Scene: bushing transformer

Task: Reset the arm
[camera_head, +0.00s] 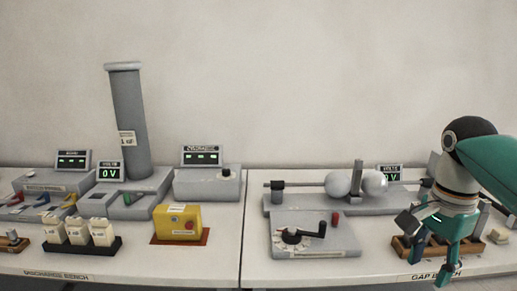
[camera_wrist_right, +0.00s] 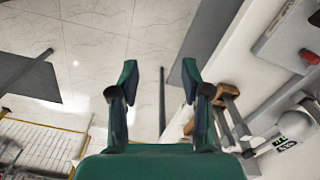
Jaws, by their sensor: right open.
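My right gripper (camera_head: 444,262) is at the right of the head view, on the teal arm that comes in from the right edge. It hangs with its fingers pointing down, in front of the gap bench, and hides part of a wooden rack (camera_head: 402,247). In the right wrist view my right gripper (camera_wrist_right: 158,78) is open, with nothing between its two fingers. Beyond the fingers are the tiled floor and, to the right, the bench edge. My left arm and gripper are not in view.
A grey unit with a black crank (camera_head: 300,236) and two metal spheres (camera_head: 339,184) stand left of my right gripper. The discharge bench (camera_head: 160,265) carries a tall grey cylinder (camera_head: 130,125), a yellow box (camera_head: 177,222) and several white blocks. The wall behind is bare.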

